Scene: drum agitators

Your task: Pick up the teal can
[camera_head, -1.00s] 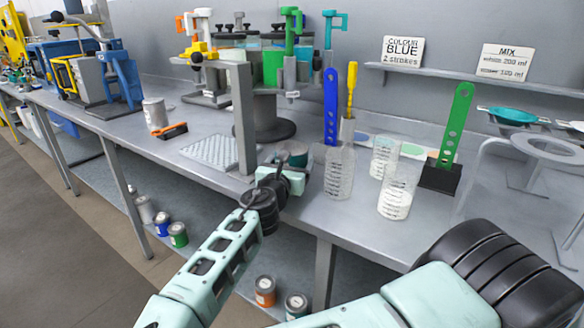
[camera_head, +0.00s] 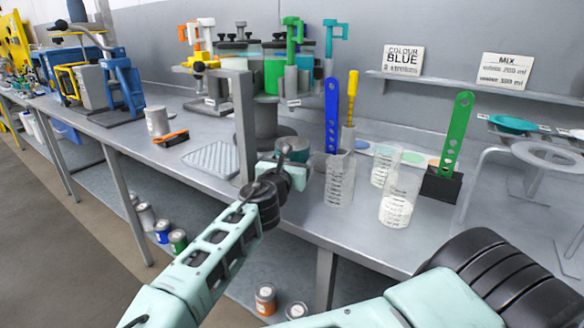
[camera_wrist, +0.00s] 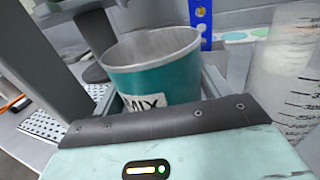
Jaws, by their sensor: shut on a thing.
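The teal can (camera_wrist: 158,78) is open-topped, with a grey inside and a white label reading "MIX". In the wrist view it sits upright or slightly tilted between the fingers of my gripper (camera_wrist: 155,95), which is shut on it. In the head view my gripper (camera_head: 290,160) is at the front edge of the bench, and the can (camera_head: 292,148) shows only in part behind my wrist. I cannot tell whether the can's bottom is clear of the bench top.
Clear measuring beakers (camera_head: 340,178) stand close to the right of my gripper. A grey post (camera_head: 245,125) stands close on the left, beside a perforated mat (camera_head: 212,158). A green paddle in a black stand (camera_head: 440,185) is farther right. A shelf with signs (camera_head: 470,88) runs behind.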

